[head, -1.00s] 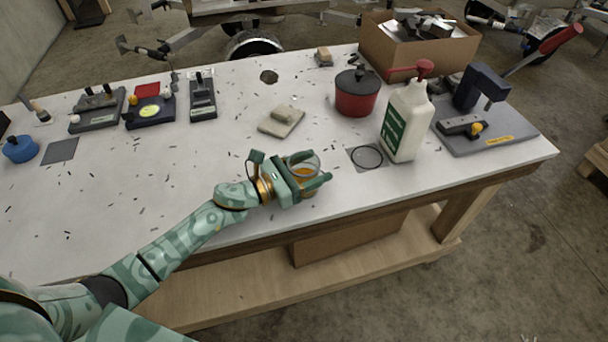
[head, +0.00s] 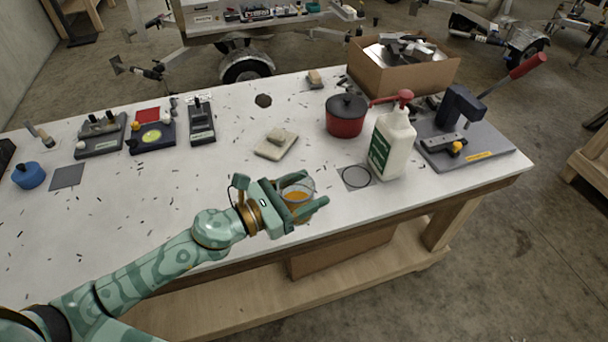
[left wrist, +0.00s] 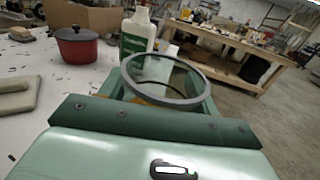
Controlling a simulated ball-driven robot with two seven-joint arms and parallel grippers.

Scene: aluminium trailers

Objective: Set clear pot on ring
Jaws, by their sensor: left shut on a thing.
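My left gripper (head: 290,203) is shut on the clear pot (head: 298,187), a small see-through cup with orange content low inside. The pot is upright between the fingers near the table's front edge; whether it touches the table I cannot tell. In the left wrist view the pot's round grey rim (left wrist: 166,80) stands above the fingers. The ring (head: 356,176) is a thin dark circle on a grey square on the table, to the right of the pot and apart from it. My right gripper is not in view.
A white bottle with a red pump (head: 392,143) stands just right of the ring. A red pot with a dark lid (head: 346,116) is behind it. A beige pad (head: 276,144) lies behind my gripper. A press (head: 464,140) is at the right. The table between gripper and ring is clear.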

